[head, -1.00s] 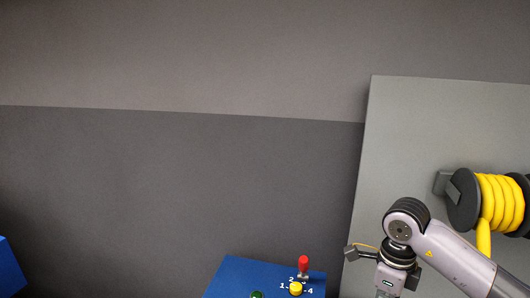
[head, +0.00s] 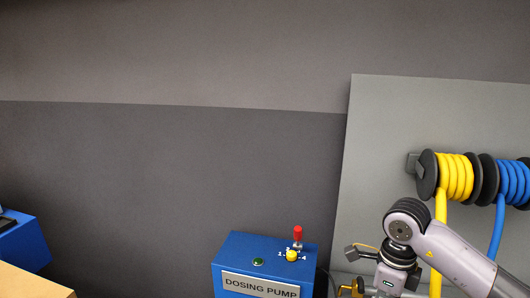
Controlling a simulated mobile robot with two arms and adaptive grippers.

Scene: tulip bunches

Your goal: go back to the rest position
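My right arm comes in from the lower right in the head view, with its wrist at the lower right. The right gripper hangs below the wrist and is mostly cut off by the bottom edge, so its fingertips do not show. My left arm and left gripper are not in the picture. No tulips show in this view.
A blue dosing pump (head: 268,264) with a red-handled switch stands at the bottom centre. A grey panel (head: 385,110) at right carries a yellow hose reel (head: 455,177) and a blue hose reel (head: 516,182). A blue box (head: 22,240) and a tan surface (head: 30,283) are lower left.

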